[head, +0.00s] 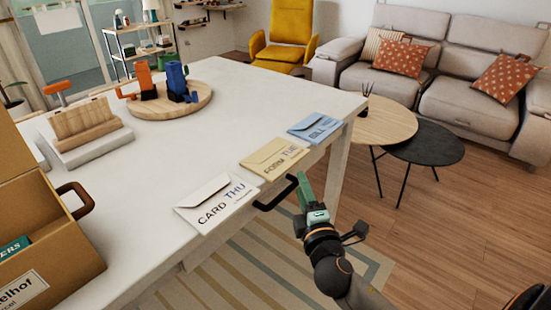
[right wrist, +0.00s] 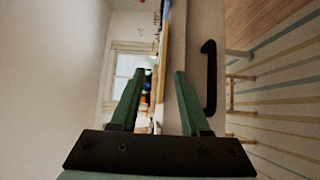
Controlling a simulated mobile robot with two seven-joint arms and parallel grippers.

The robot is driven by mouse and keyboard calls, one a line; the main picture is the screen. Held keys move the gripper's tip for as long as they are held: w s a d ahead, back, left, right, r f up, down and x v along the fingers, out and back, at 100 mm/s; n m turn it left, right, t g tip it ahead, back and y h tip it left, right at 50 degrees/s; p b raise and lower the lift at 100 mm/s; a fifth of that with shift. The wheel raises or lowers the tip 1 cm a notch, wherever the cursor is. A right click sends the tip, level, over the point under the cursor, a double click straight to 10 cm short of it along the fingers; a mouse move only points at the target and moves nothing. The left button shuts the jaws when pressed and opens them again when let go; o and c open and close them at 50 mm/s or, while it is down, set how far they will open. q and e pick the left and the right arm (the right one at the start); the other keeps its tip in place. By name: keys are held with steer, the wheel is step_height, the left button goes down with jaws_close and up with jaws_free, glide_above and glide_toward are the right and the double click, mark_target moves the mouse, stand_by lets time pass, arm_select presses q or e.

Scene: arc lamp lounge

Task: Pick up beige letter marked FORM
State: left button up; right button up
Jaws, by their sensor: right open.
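The beige letter marked FORM TUE (head: 273,158) lies flat near the right edge of the white table. A white letter marked CARD THU (head: 217,203) lies nearer to me. A blue letter marked BILL (head: 315,127) lies farther off. My right gripper (head: 302,186) is just off the table's edge, to the lower right of the beige letter and not touching it. In the right wrist view its two green fingers (right wrist: 158,88) are apart with nothing held between them. My left gripper is not in view.
A black handle (head: 275,196) sticks out from the table's (head: 225,120) side near my right gripper; it also shows in the right wrist view (right wrist: 209,75). A cardboard box (head: 45,235), wooden holder (head: 87,122) and round board (head: 205,97) stand on the left part.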

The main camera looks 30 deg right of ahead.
mark_target(294, 165)
steer(key=x, duration=0.8)
steer(key=shift+w+d+f, duration=0.1)
steer(key=shift+d+f, duration=0.15)
steer(key=shift+f, duration=0.1)
jaws_close()
